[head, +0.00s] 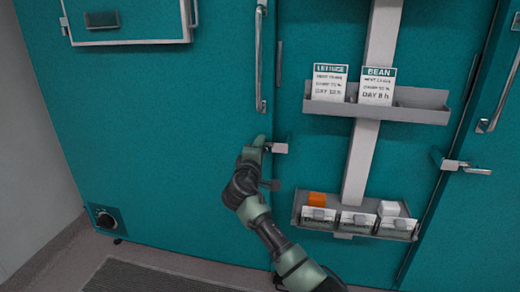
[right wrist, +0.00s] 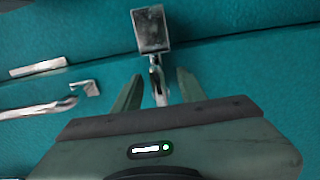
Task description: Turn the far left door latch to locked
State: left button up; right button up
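The far left door latch (head: 280,148) sits at the right edge of the left teal door, below its long handle. In the right wrist view the latch shows as a square metal plate (right wrist: 151,31) with a thin lever (right wrist: 157,80) extending down from it. My right gripper (head: 262,143) is at the latch, on its left side in the head view, and hides the lever there. In the right wrist view its two fingers are apart, with the lever between them and a visible gap on each side. My left gripper is not in view.
A long vertical handle (head: 261,58) is just above my right gripper. A grey shelf with cards (head: 420,112) and a lower tray (head: 340,234) with small boxes hang on the post to the right. Another latch (head: 465,167) is farther right. A floor mat (head: 150,278) lies below.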

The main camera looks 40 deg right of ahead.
jog(key=shift+a, duration=0.1)
jog(key=shift+s+a, duration=0.2)
jog(key=shift+a, duration=0.05)
pick_arm(q)
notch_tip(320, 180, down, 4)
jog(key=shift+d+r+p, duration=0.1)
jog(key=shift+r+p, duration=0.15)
jog(key=shift+p, duration=0.2)
pick_arm(e)
jog(key=v, duration=0.7)
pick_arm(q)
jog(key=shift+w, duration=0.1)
pick_arm(e)
jog(key=shift+f, duration=0.1)
